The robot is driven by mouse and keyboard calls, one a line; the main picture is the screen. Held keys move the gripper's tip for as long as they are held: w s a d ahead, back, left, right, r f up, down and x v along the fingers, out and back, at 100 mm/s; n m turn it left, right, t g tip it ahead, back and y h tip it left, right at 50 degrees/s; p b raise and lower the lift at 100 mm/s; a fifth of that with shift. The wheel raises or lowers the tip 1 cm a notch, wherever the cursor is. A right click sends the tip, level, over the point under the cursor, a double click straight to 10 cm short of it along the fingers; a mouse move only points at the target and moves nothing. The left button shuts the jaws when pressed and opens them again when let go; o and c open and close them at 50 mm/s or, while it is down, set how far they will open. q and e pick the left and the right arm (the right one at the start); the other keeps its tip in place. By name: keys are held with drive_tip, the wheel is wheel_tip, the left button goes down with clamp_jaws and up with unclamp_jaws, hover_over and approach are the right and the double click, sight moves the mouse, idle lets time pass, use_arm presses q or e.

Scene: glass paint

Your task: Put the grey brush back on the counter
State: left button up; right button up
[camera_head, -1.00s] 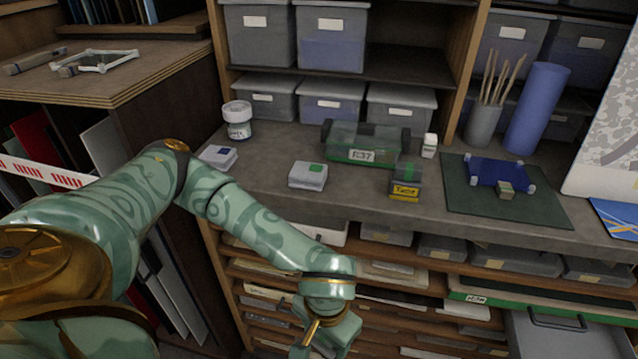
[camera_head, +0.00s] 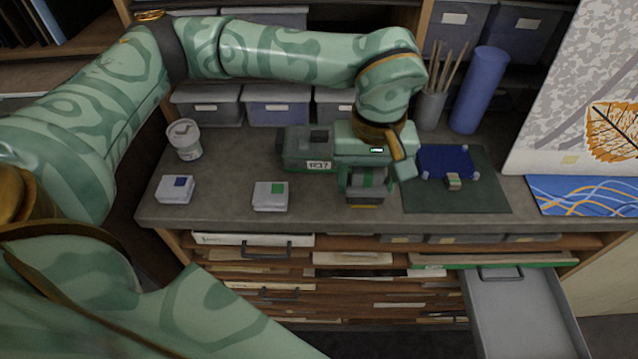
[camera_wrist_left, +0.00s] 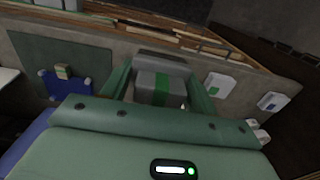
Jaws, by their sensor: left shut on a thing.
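A grey block with a green band (camera_head: 367,190) is at the counter's front part, just left of the dark green mat (camera_head: 470,198). I cannot tell whether this block is the grey brush; no other grey brush can be made out. My left gripper (camera_head: 367,178) reaches down over it from above, shut on it with one finger on each side. The block (camera_wrist_left: 158,90) also shows between the fingers in the left wrist view. Whether it rests on the counter (camera_head: 235,212) or hangs just above is hard to tell. My right gripper is not in view.
Two small white boxes (camera_head: 270,196) (camera_head: 175,190) and a white jar (camera_head: 185,140) stand further left. A blue piece (camera_head: 445,160) lies on the mat. A grey drawer (camera_head: 520,310) stands open below.

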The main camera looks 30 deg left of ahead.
use_arm(q)
drive_tip(key=a+f, duration=0.2)
drive_tip(key=a, duration=0.1)
drive_tip(key=w+a+f, duration=0.1)
drive_tip(key=a+f, duration=0.5)
drive_tip(key=a, duration=0.1)
drive_tip(key=shift+w, duration=0.25)
drive_tip(key=shift+a+f, duration=0.15)
drive_tip(key=shift+f, duration=0.75)
drive_tip(key=shift+a+f, duration=0.15)
drive_tip(key=shift+f, duration=0.75)
drive_tip(key=shift+f, duration=0.1)
drive_tip(key=o, duration=0.9)
drive_tip(key=shift+o, duration=0.2)
wheel_tip(320, 180, up, 12)
drive_tip(key=shift+p, duration=0.45)
